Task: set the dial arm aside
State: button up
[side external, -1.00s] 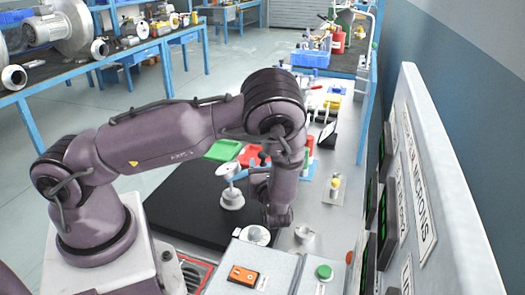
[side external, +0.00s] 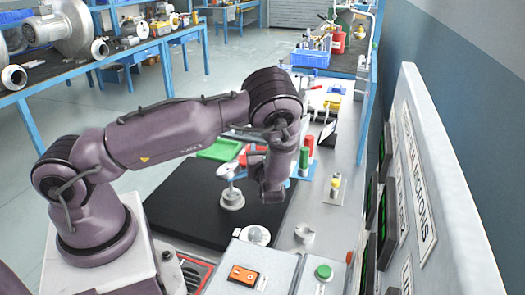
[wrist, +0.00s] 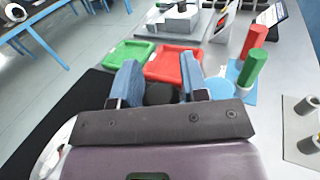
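The dial arm seems to be the pale round head on a thin post (side external: 228,170), upright on a round grey base (side external: 232,199) on the black mat. In the side view my gripper (side external: 250,157) is just right of and behind that head; its fingertips are small and partly hidden there. In the wrist view my gripper (wrist: 160,66) has its two blue-padded fingers apart, with the red tray showing between the tips. A dark round thing (wrist: 160,94) shows low between the fingers; I cannot tell what it is or whether it touches them.
A green tray (wrist: 130,52) and a red tray (wrist: 172,63) lie beyond my fingers. Green (wrist: 252,68) and red (wrist: 254,38) cylinders stand on a blue plate to the right. The black mat (side external: 180,205) has free room. A tall panel (side external: 440,190) borders the right.

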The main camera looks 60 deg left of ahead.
grip_shut()
jog(key=shift+d+g, duration=0.15)
jog(key=shift+g, duration=0.15)
jog(key=n+g, duration=0.1)
jog(key=d+n+g+y, duration=0.1)
jog(key=g, duration=0.1)
jog(key=shift+d+n+g, duration=0.15)
jog(key=shift+n+g, duration=0.15)
jog(key=shift+n, duration=0.1)
jog(key=d+n+g+h, duration=0.1)
jog(key=n+g, duration=0.2)
jog(key=g, duration=0.1)
jog(key=w+d+n+g+h, duration=0.1)
jog(key=n+g, duration=0.2)
jog(key=g, duration=0.1)
jog(key=d+n+g+h, duration=0.2)
jog(key=n+g, duration=0.1)
jog(key=g, duration=0.2)
jog(key=shift+w, duration=0.4)
jog(key=shift+o, duration=2.1)
grip_release()
